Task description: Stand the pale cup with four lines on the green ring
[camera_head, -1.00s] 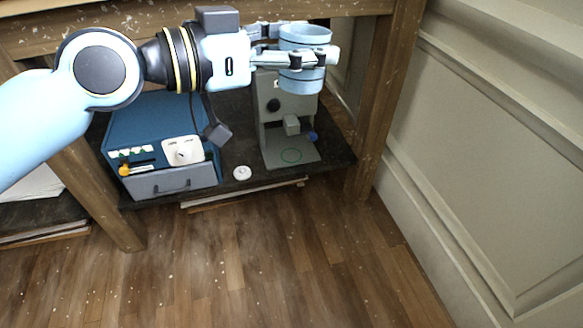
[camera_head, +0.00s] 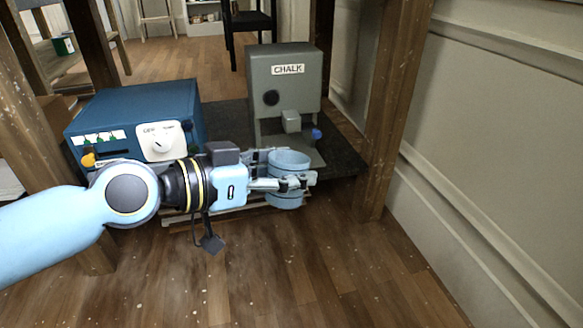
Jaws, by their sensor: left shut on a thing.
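The pale blue cup (camera_head: 289,163) is upright in my left gripper (camera_head: 292,182), which is shut around its side. Darker lines run around the cup, but I cannot count them here. The cup is in front of the grey machine labelled CHALK (camera_head: 284,90), near the front edge of the shelf. The green ring on the machine's foot plate is hidden behind the cup and gripper. My right gripper is not in view.
A blue box with a white dial (camera_head: 162,136) stands left of the grey machine. A grey spout block (camera_head: 291,121) and blue knob (camera_head: 316,134) jut from the machine's front. A wooden leg (camera_head: 392,110) stands right of the dark shelf (camera_head: 345,158).

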